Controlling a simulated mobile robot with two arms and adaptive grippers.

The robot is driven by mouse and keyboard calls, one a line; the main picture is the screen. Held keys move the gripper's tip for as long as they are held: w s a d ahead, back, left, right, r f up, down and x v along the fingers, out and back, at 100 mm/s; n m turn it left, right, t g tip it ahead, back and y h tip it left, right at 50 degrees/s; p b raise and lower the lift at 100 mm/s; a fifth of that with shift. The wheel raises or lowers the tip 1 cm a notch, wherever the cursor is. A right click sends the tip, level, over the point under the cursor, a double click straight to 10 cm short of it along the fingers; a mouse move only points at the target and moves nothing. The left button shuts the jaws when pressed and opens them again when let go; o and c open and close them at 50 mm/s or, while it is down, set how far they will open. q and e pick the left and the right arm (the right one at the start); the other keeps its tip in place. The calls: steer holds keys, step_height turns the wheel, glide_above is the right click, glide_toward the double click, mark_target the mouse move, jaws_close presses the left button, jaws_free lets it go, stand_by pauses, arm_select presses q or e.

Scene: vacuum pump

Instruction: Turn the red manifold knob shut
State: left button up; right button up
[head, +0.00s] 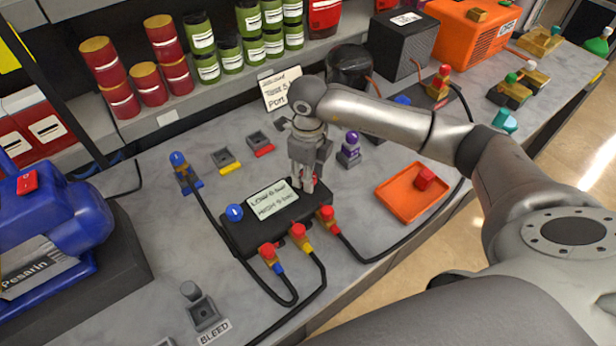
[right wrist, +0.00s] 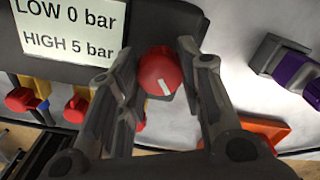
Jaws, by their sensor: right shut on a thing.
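The dark manifold (head: 275,217) lies on the grey bench, with a blue knob (head: 235,212) at its left end and a label (head: 272,198) reading LOW 0 bar, HIGH 5 bar. The red manifold knob (right wrist: 160,72) shows in the right wrist view, round, with a white line slanting on its face. My right gripper (head: 303,186) points down over the manifold's right end. Its fingers are on either side of the red knob, shut on it. In the head view the gripper mostly hides this knob. My left gripper is not in view.
Hoses with red fittings (head: 298,231) run from the manifold's front edge. An orange tray (head: 411,192) holding a red piece stands right, and a purple-topped fitting (head: 349,149) stands behind it. A blue pump (head: 60,225) is at left.

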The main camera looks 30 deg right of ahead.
steer(key=m+b, duration=0.1)
steer(key=m, duration=0.2)
steer(key=shift+m+b, duration=0.9)
steer(key=shift+m, duration=1.3)
steer(key=shift+r, duration=0.1)
steer(key=o, duration=1)
steer(key=shift+o, duration=0.2)
step_height(320, 180, up, 12)
